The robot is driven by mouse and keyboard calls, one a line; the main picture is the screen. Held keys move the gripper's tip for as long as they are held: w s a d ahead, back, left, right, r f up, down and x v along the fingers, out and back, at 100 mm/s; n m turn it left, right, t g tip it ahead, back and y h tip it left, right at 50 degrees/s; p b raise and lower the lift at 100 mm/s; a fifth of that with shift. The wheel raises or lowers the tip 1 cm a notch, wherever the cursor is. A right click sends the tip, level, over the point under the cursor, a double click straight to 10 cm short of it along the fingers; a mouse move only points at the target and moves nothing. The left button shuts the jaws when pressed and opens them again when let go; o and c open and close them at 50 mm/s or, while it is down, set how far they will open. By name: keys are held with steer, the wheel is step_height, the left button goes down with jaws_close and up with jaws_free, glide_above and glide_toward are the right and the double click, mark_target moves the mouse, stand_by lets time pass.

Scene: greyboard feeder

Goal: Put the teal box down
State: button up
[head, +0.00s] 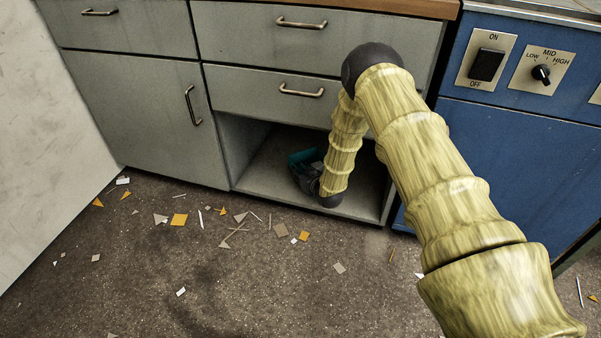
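The teal box (301,157) shows in the head view as a small dark teal shape inside the open lower compartment (262,178) of the grey cabinet. My gripper (304,172) is dark and sits right at the box, in the shadow of the compartment. The gripper and the arm's end cover part of the box. The fingers are too small and dark to tell whether they are shut on the box or apart. I cannot tell whether the box touches the compartment floor.
The cabinet has closed drawers above the compartment and a closed door (150,120) to its left. A blue machine (515,160) with a switch and a knob stands at the right. A pale panel (45,130) stands at the left. Scraps of card litter the brown floor (250,290).

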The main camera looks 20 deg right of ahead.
steer(key=shift+s+d+r+p, duration=0.1)
steer(key=shift+s+r+p, duration=0.3)
steer(key=shift+s+p, duration=0.05)
steer(key=p+v, duration=0.6)
steer(key=v, duration=0.5)
steer(key=s+a+f+m+g+h, duration=0.1)
steer(key=s+a+f+g, duration=0.2)
steer(key=s, duration=0.8)
steer(key=s+a+f+g, duration=0.1)
steer(key=s+f+g, duration=0.3)
steer(key=s, duration=0.7)
steer(key=s+a+r+m+g+h, duration=0.1)
steer(key=s+g, duration=0.5)
steer(key=s, duration=2.1)
steer(key=shift+a+r+g, duration=0.2)
steer(key=shift+r+g, duration=0.2)
steer(key=shift+r, duration=0.05)
steer(key=shift+r, duration=0.1)
step_height(320, 180, up, 43)
steer(key=p, duration=4.2)
steer(key=shift+p, duration=0.3)
